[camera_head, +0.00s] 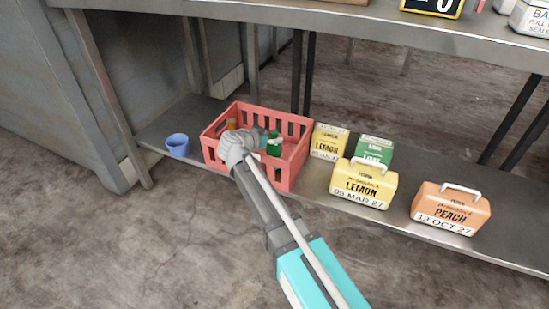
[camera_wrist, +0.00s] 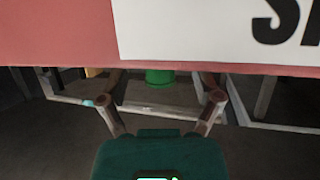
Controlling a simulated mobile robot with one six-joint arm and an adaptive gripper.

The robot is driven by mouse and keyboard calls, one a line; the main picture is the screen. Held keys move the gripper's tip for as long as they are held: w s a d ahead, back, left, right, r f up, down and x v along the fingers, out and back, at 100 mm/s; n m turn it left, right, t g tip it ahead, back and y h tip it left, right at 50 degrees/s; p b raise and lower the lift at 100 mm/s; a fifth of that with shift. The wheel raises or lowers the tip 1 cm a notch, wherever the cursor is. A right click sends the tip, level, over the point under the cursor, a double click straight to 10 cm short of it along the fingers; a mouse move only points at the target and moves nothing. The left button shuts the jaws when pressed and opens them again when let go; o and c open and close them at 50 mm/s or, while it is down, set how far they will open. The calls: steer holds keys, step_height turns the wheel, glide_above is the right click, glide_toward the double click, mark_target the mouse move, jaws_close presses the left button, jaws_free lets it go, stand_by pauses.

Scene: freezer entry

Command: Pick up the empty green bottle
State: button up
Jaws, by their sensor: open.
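A green bottle (camera_head: 273,148) stands in the right part of the red crate (camera_head: 290,118) on the low shelf. My gripper (camera_head: 265,141) is at the crate, over its middle, close beside the bottle and partly in front of it. In the wrist view, my gripper (camera_wrist: 162,85) is open, with a finger at each side. The lower end of the green bottle (camera_wrist: 160,77) shows between and beyond the fingers. A red surface with a white label (camera_wrist: 220,30) fills the top of that view and hides the bottle's rest. I cannot tell whether the fingers touch it.
An amber item (camera_head: 232,124) is in the crate's left part. Yellow lemon boxes (camera_head: 363,184), a green lime box (camera_head: 374,150) and a peach box (camera_head: 451,209) stand to the right. A steel shelf (camera_head: 330,25) spans above.

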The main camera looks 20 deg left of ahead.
steer(key=shift+x, duration=1.1)
jaws_close()
